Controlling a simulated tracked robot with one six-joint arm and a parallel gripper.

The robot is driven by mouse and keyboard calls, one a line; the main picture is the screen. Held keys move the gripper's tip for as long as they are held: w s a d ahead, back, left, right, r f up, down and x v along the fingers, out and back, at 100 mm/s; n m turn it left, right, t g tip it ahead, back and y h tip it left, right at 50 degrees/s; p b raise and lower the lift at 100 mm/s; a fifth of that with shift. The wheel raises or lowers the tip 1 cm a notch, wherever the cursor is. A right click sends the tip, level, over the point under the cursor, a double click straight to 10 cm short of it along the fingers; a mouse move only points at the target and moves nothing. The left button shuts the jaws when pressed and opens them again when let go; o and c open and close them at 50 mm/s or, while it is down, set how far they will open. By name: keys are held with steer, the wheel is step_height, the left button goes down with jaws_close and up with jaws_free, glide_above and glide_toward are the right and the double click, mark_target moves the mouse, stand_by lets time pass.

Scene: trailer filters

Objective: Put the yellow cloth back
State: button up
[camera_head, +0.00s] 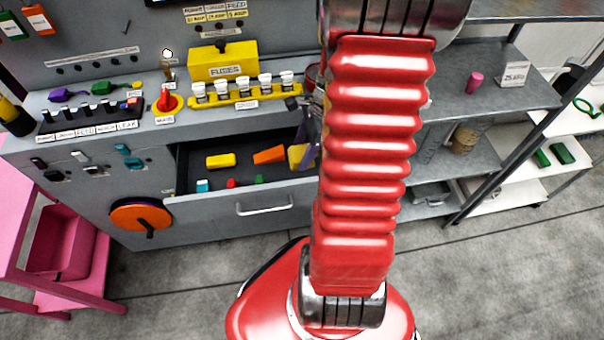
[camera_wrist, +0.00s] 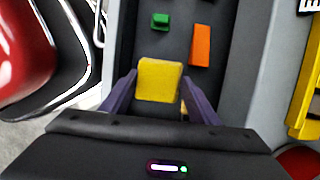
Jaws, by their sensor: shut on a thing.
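The yellow cloth (camera_wrist: 158,80) is a small folded yellow pad between the two purple fingers of my gripper (camera_wrist: 159,88) in the wrist view. My gripper is shut on it. In the head view the yellow cloth (camera_head: 296,156) shows at the right end of the open drawer (camera_head: 186,205), partly hidden by my gripper (camera_head: 308,153) and my red arm. The cloth is over or inside the drawer; I cannot tell whether it touches the drawer floor.
The drawer also holds a yellow block (camera_head: 221,160), an orange block (camera_head: 269,155) and small green, red and blue pieces. Above it, the console top carries a yellow fuse box (camera_head: 222,64) and a row of white-capped fuses (camera_head: 243,92). Grey shelves (camera_head: 490,100) stand at right.

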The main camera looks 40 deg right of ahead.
steer(key=shift+f, duration=2.75)
steer(key=shift+f, duration=2.1)
steer(key=o, duration=1)
steer(key=shift+c, duration=0.2)
steer(key=v, duration=1.2)
